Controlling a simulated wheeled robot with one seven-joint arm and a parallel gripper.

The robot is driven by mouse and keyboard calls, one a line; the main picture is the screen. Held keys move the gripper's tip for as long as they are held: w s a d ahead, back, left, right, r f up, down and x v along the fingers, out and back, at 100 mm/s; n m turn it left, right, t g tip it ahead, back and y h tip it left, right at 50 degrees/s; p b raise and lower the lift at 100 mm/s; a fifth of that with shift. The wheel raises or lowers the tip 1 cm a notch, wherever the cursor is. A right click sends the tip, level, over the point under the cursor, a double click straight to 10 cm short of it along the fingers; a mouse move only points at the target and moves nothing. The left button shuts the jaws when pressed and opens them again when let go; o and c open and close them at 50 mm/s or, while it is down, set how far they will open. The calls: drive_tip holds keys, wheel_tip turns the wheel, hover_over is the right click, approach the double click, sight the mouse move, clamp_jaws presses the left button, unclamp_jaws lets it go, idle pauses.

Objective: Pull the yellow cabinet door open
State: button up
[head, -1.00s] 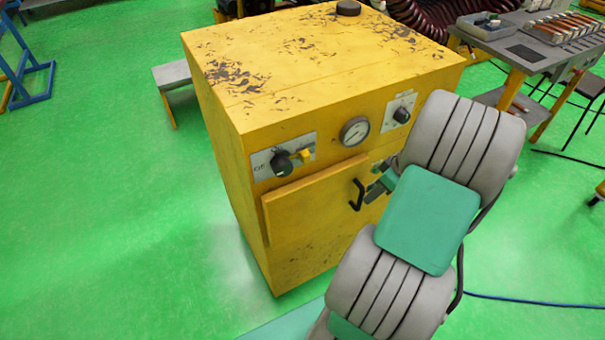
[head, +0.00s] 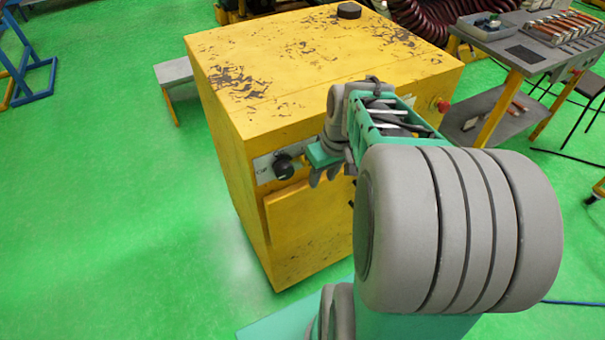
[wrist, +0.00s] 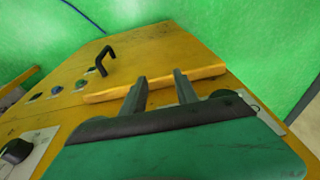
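The yellow cabinet (head: 235,160) stands in front of me, and its yellow door (head: 298,215) is a raised panel on the front. The door also shows in the wrist view (wrist: 165,55), with its black bar handle (wrist: 104,58) standing up near the door's left side there. I see no clear gap behind the door. In the head view my arm hides most of the handle. My gripper (head: 324,177) is in front of the cabinet's upper front. In the wrist view its two fingers (wrist: 160,80) are apart and empty, over the door's near edge, with the handle outside them to the left.
A black knob (head: 283,166) sticks out of the control panel above the door, and a knob shows at the left of the wrist view (wrist: 16,150). A grey workbench (head: 530,45) stands at the back right.

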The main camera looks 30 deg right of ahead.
drive_tip(key=s+a+r+p, duration=0.1)
drive_tip(key=a+r, duration=0.3)
drive_tip(key=a, duration=0.2)
drive_tip(key=shift+s+a+r+h, duration=0.2)
drive_tip(key=shift+s+h, duration=0.1)
drive_tip(key=shift+s, duration=0.1)
drive_tip(key=shift+m, duration=0.3)
